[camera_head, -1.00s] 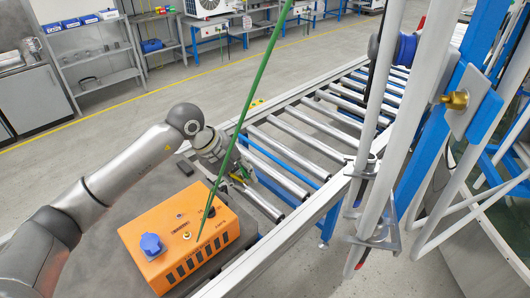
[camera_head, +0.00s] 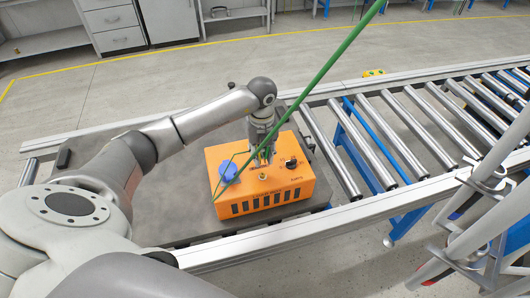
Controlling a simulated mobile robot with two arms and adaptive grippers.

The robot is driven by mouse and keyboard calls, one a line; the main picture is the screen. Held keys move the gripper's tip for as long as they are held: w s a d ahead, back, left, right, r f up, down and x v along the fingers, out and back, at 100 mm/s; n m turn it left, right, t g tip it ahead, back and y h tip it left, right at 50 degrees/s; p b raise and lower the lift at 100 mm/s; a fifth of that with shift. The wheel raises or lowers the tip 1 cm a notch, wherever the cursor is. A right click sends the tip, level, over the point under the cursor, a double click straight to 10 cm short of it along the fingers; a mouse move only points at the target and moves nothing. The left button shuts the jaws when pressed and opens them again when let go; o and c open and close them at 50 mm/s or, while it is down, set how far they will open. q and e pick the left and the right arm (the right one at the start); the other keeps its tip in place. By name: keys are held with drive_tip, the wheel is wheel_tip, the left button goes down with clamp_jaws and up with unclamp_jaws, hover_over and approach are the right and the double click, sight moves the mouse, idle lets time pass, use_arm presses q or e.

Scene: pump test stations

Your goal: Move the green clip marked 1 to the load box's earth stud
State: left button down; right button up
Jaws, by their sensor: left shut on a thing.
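The orange load box (camera_head: 264,202) sits on the dark top at the near end of the roller conveyor. Its top carries a blue socket (camera_head: 229,173), a black knob (camera_head: 291,163) and a small brass earth stud (camera_head: 263,177). My left gripper (camera_head: 262,160) points down just behind the stud, low over the box top, and is shut on the green clip (camera_head: 264,158), which shows only as a small patch between the fingers. The number on it is too small to read. I cannot tell whether the clip touches the box. My right gripper is out of view.
Conveyor rollers (camera_head: 380,135) run off to the right. Grey uprights and hoses (camera_head: 485,210) stand at the lower right.

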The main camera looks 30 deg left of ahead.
sight(262, 174)
use_arm(q)
drive_tip(key=shift+f, duration=0.1)
drive_tip(key=shift+f+b, duration=2.15)
drive_tip(key=shift+f, duration=0.6)
drive_tip(key=shift+f+b, duration=0.3)
drive_tip(key=shift+f, duration=0.3)
idle(0.4)
drive_tip(key=c, duration=1)
unclamp_jaws()
wheel_tip(262, 174, up, 12)
